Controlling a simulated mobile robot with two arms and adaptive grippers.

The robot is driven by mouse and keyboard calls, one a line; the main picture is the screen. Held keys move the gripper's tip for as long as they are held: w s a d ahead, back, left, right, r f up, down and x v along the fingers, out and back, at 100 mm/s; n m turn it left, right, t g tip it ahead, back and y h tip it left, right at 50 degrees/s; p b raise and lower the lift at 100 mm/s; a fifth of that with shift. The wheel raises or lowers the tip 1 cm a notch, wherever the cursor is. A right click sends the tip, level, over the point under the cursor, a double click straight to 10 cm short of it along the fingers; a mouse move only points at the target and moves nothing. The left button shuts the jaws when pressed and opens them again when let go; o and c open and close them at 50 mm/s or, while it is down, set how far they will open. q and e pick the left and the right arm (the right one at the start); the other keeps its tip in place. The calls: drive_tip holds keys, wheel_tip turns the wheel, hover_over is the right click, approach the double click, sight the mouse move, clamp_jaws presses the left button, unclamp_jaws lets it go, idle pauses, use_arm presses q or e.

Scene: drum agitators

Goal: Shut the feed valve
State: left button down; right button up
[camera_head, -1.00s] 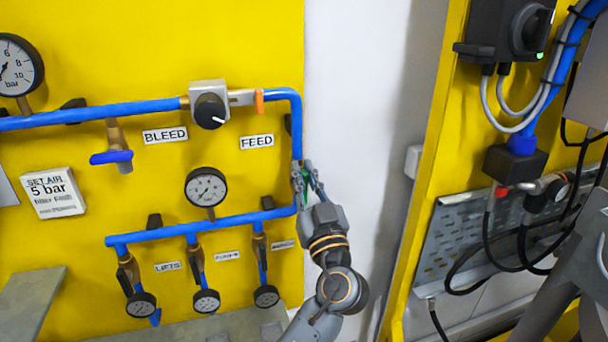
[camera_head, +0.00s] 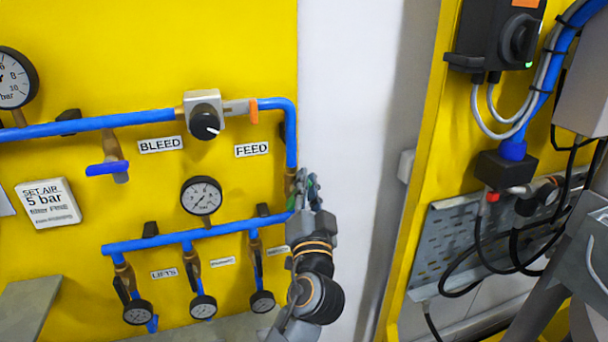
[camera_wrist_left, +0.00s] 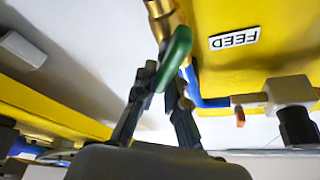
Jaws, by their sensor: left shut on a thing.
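The feed valve has a brass body (camera_wrist_left: 166,22) and a green lever handle (camera_wrist_left: 178,56), seen large in the left wrist view. The handle lies at a slant across the end of the brass body. In the head view the valve's brass (camera_head: 290,182) shows on the vertical blue pipe below the FEED label (camera_head: 252,149). My left gripper (camera_head: 308,186) is at the valve, coming from below. In the left wrist view its dark fingers (camera_wrist_left: 160,84) are shut on the green handle. The fingers partly hide the valve in the head view. My right gripper is not in view.
A regulator with a black knob (camera_head: 205,122) and an orange tab (camera_head: 254,111) sit on the upper blue pipe. A blue-handled bleed valve (camera_head: 107,168) is at left. A gauge (camera_head: 201,195) and several small valves with gauges are below. The white wall (camera_head: 348,90) right of the panel is clear.

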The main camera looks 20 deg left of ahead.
use_arm(q)
drive_tip(key=m+h+p, duration=0.1)
drive_tip(key=m+p, duration=0.1)
drive_tip(key=m+h+p, duration=0.1)
drive_tip(key=m+p, duration=0.1)
drive_tip(key=shift+w+d+m+p, duration=0.2)
drive_tip(key=shift+m+p, duration=0.1)
drive_tip(key=shift+m, duration=0.1)
drive_tip(key=shift+f+m+g+h, duration=0.2)
drive_tip(key=shift+m+g+h, duration=0.1)
drive_tip(key=shift+m+g, duration=0.15)
drive_tip(key=shift+f+m, duration=0.25)
drive_tip(key=shift+m, duration=0.3)
drive_tip(key=shift+w+d+f+m+g+h, duration=0.15)
drive_tip(key=shift+f+m+g, duration=0.1)
drive_tip(key=shift+m, duration=0.5)
drive_tip(key=shift+s+a+f+m+g+h, duration=0.1)
drive_tip(key=shift+m+g+h, duration=0.15)
drive_tip(key=shift+m, duration=0.55)
drive_tip(key=shift+w+d+f+m+g+h, duration=0.1)
drive_tip(key=shift+f+m+g, duration=0.15)
drive_tip(key=shift+m, duration=0.5)
drive_tip(key=c, duration=1.4)
unclamp_jaws()
drive_tip(key=shift+f, duration=0.1)
